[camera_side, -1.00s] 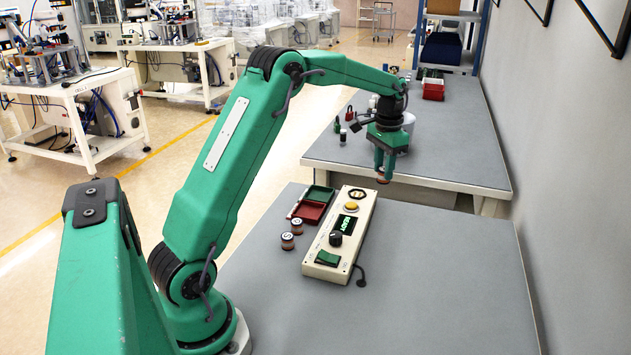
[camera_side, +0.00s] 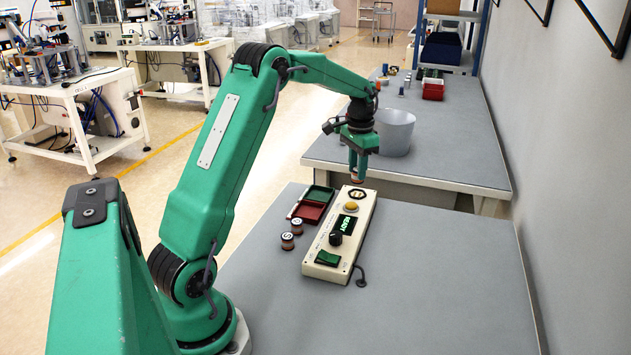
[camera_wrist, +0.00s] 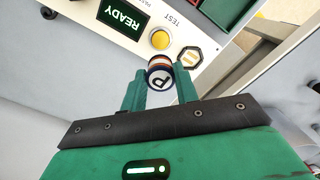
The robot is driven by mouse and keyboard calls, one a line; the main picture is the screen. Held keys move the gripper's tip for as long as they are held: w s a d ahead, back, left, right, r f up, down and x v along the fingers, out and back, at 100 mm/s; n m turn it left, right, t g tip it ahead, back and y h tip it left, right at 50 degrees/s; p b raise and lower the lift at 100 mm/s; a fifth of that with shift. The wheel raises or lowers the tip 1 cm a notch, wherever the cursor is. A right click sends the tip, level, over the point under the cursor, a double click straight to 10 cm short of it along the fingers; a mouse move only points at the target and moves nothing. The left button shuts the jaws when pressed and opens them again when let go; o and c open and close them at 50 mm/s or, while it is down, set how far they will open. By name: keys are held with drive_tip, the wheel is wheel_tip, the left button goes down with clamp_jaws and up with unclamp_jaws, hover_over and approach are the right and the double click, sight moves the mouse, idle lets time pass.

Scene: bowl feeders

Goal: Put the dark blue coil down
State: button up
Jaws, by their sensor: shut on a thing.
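My gripper (camera_side: 357,177) is shut on a small coil (camera_wrist: 160,66) with a copper winding and a white end marked with a dark letter P. In the wrist view its rim looks dark blue; in the side view only its reddish lower part shows. The coil is held above the far end of the cream test panel (camera_side: 326,257), near a hexagonal socket (camera_wrist: 189,57) with a dark rim. A gap between coil and panel is hard to judge. The panel display (camera_wrist: 124,17) reads READY, with a yellow button (camera_wrist: 160,39) beside it.
Two more coils (camera_side: 297,227) (camera_side: 287,241) stand left of the panel. A green tray (camera_side: 320,193) and a red tray (camera_side: 309,212) lie behind them. A grey bowl (camera_side: 397,132) stands on the far table. The grey table right of the panel is clear.

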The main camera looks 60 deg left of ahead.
drive_tip(key=s+a+f, duration=0.1)
drive_tip(key=s+a, duration=0.1)
drive_tip(key=a, duration=0.1)
hover_over(318, 197)
wheel_tip(318, 197, down, 7)
drive_tip(key=shift+d, duration=0.1)
drive_tip(key=shift+f, duration=2)
drive_tip(key=shift+f, duration=0.15)
drive_tip(key=o, duration=1.1)
drive_tip(key=shift+c, duration=0.2)
wheel_tip(318, 197, up, 12)
drive_tip(key=shift+r, duration=0.2)
